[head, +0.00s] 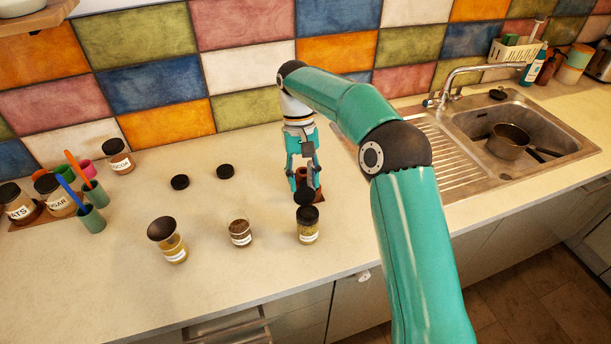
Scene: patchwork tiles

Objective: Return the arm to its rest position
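My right arm, teal with black joints, reaches in from the lower right and bends back to the far side of the counter. My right gripper (304,183) points down over the counter. A reddish-brown object (303,174) shows between and behind its fingers, partly hidden by them. I cannot tell whether the fingers hold it. A dark round shape (304,194) shows just below the fingers. A jar with a black lid (308,231) stands close in front of the gripper. My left gripper is not in view.
An open spice jar (240,233) and a jar with a tilted dark top (172,247) stand at the front. Two black lids (180,182) (225,171) lie behind. Labelled jars and colored cups (92,219) stand left. A sink (470,125) holding a pan (508,141) is right.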

